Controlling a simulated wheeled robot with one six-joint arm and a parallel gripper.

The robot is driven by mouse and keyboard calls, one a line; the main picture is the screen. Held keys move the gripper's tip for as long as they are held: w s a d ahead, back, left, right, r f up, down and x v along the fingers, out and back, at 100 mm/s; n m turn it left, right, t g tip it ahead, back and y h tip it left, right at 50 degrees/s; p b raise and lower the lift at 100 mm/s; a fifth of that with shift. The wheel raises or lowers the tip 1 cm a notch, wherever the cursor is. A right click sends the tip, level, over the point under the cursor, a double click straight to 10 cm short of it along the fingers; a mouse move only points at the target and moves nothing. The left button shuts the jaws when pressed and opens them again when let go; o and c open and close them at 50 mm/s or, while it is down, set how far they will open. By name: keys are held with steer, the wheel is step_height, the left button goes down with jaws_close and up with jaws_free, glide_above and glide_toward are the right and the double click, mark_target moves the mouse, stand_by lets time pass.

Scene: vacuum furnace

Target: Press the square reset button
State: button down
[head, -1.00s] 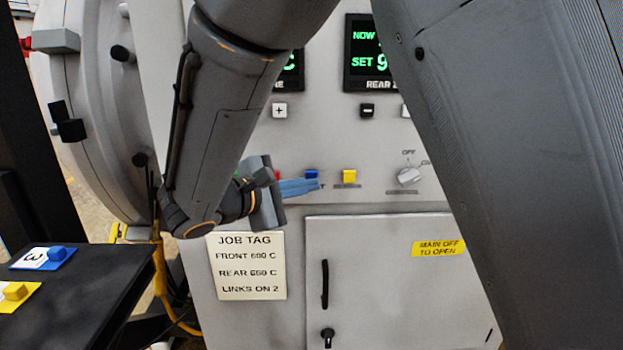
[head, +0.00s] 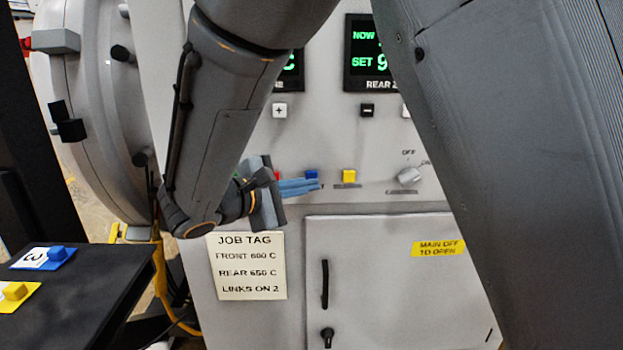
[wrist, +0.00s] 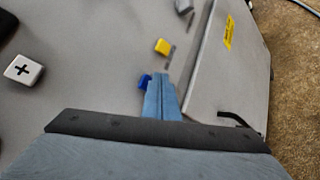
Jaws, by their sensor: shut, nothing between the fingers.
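In the wrist view the closed fingers (wrist: 161,92) lie beside the blue button (wrist: 144,81), with the yellow button (wrist: 162,46) farther off. Contact with the panel cannot be told.
A rotary OFF/ON switch (head: 409,175) is right of the buttons. Below is a cabinet door (head: 380,290) with a handle. A job tag (head: 246,266) hangs below my wrist. White plus (head: 280,110) and black minus (head: 367,110) keys are above. A dark table (head: 95,290) stands at left.

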steer(key=shift+w, duration=0.2)
steer(key=shift+w, duration=0.25)
steer(key=shift+w, duration=0.45)
stand_by(0.7)
steer(key=shift+s, duration=0.9)
steer(key=shift+s, duration=0.1)
steer(key=s+p, duration=0.1)
steer(key=s, duration=0.3)
steer(key=shift+s, duration=0.4)
stand_by(0.4)
